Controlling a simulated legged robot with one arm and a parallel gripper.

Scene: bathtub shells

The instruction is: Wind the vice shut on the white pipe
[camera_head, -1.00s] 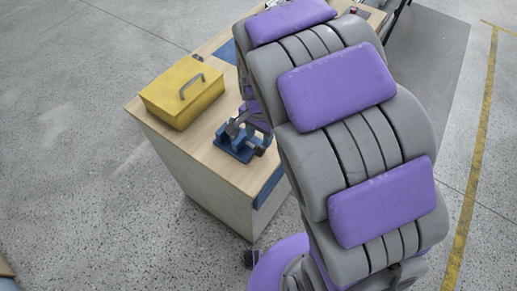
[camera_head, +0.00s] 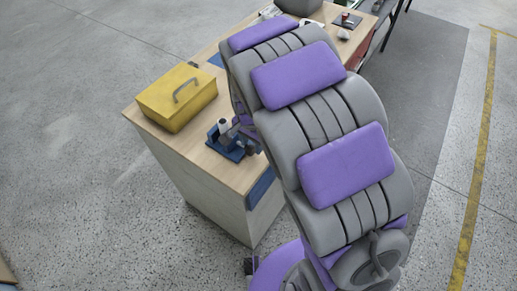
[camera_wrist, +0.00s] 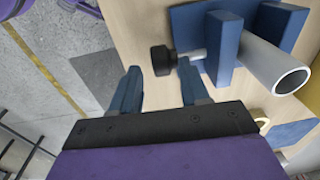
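A blue vice (camera_head: 238,151) stands on the near part of the wooden bench; it also shows in the wrist view (camera_wrist: 223,48). The white pipe (camera_wrist: 272,66) stands between its two jaws, open end toward the camera; it also shows in the head view (camera_head: 224,127). I cannot tell whether both jaws touch it. A black knob (camera_wrist: 163,60) on a metal screw sticks out of the vice's left side in the wrist view. My gripper (camera_wrist: 159,76) is open, with two blue fingers apart. The knob shows between and just beyond the fingertips. My arm hides the gripper in the head view.
A yellow toolbox (camera_head: 177,96) with a grey handle stands on the bench (camera_head: 185,143) beside the vice. Small items lie at the bench's far end. Open concrete floor lies left of the bench, and a yellow line (camera_head: 473,190) runs along the right.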

